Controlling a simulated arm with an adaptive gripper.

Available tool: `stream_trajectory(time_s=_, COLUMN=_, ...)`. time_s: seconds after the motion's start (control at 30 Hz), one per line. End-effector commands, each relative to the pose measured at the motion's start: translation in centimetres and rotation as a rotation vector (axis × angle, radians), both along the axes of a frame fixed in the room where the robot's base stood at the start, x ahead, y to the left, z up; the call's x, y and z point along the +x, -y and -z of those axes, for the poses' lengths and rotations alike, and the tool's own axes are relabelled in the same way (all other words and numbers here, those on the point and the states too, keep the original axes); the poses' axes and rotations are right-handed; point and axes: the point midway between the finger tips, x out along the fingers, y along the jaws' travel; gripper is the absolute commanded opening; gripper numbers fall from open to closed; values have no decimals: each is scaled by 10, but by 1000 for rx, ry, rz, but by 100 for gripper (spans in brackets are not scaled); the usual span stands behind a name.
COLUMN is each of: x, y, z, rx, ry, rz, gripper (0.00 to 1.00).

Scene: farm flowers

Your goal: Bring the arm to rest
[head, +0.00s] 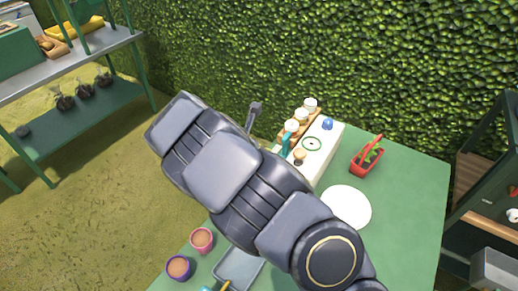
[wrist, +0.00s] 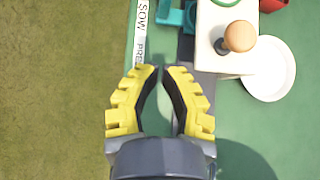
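My arm stretches across the middle of the head view, over the green table (head: 415,205), and hides part of it. My gripper cannot be made out clearly in the head view. In the wrist view my gripper (wrist: 162,69) has its two yellow fingers apart, with nothing between them. It is above the table's edge, beside a white strip with the letters "SOW" (wrist: 143,25). A cream box (wrist: 225,62) with a round wooden knob (wrist: 239,36) lies ahead and to the right of the fingers.
A white plate (head: 347,207) and a red container (head: 367,159) are on the table's right. A pink pot (head: 201,240), a purple pot (head: 178,268) and a grey tray (head: 238,268) are at the front. A teal object (wrist: 178,17) is ahead of the fingers. Open grass lies left.

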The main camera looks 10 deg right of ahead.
Motion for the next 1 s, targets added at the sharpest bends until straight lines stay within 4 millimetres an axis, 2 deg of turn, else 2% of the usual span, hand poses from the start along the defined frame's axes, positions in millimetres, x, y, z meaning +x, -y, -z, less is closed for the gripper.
stream_trajectory(time_s=0.23, x=-4, y=-5, z=-7, rx=1, ry=1, rz=-1, gripper=0)
stream_trajectory(time_s=0.7, x=-5, y=-1, z=-11, rx=5, ry=13, rz=23, gripper=0)
stream_trajectory(time_s=0.77, x=-8, y=8, z=-21, rx=16, ry=41, rz=78, gripper=0)
stream_trajectory(time_s=0.87, x=-23, y=33, z=-53, rx=60, ry=130, rz=262, gripper=0)
stream_trajectory(time_s=0.97, x=-56, y=64, z=-90, rx=137, ry=251, rz=534, gripper=0)
stream_trajectory(time_s=1.0, x=-72, y=75, z=-104, rx=177, ry=301, rz=654, gripper=0)
